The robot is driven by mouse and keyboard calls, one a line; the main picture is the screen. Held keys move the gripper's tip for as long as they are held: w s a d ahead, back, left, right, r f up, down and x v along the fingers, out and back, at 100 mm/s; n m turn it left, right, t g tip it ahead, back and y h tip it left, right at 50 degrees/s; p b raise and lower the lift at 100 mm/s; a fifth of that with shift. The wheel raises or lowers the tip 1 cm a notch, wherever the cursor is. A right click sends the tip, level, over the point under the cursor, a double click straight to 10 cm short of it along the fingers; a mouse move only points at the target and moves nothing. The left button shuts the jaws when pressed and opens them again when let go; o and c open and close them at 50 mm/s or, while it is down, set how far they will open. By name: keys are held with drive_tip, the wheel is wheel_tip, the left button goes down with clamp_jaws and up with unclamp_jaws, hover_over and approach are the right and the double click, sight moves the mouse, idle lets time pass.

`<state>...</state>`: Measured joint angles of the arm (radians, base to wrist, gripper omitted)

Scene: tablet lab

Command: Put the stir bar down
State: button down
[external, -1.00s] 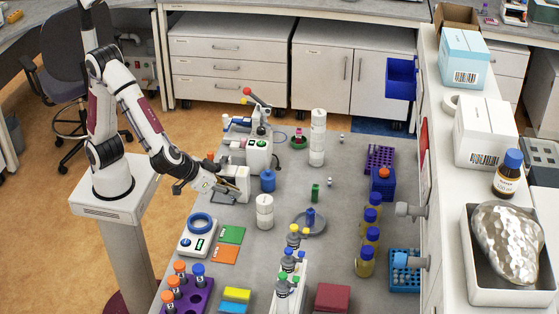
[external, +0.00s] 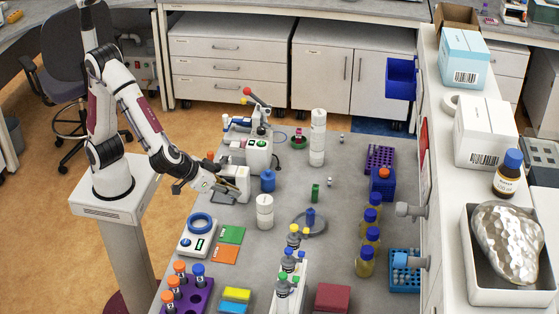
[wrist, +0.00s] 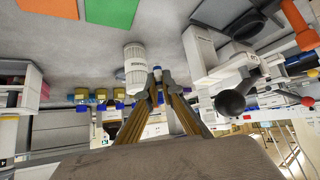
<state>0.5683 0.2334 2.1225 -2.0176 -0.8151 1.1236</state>
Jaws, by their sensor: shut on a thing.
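My gripper (external: 234,187) is low over the left part of the bench, beside a small white device (external: 243,178) in the external view. In the wrist view its two fingers (wrist: 157,74) come together at the tips. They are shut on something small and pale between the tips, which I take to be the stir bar. Its shape and ends are mostly hidden by the fingers. I cannot tell whether it touches a surface below.
A blue-ringed balance (external: 187,238) and green and orange cards (external: 232,235) lie in front.

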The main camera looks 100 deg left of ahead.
drive_tip(key=shift+d+f, duration=0.2)
drive_tip(key=shift+f, duration=0.1)
drive_tip(key=w+d+r+m+h, duration=0.1)
drive_tip(key=w+d+r+m, duration=0.1)
drive_tip(key=w+d, duration=0.85)
wheel_tip(320, 180, up, 7)
drive_tip(key=m+t+h, duration=0.2)
drive_tip(key=m+h, duration=0.2)
drive_tip(key=m, duration=0.1)
hover_over(268, 284)
drive_tip(key=shift+r, duration=0.15)
wheel_tip(268, 284, down, 14)
drive_tip(key=shift+f, duration=0.1)
drive_tip(key=shift+f, duration=0.1)
drive_tip(key=shift+f, duration=1.85)
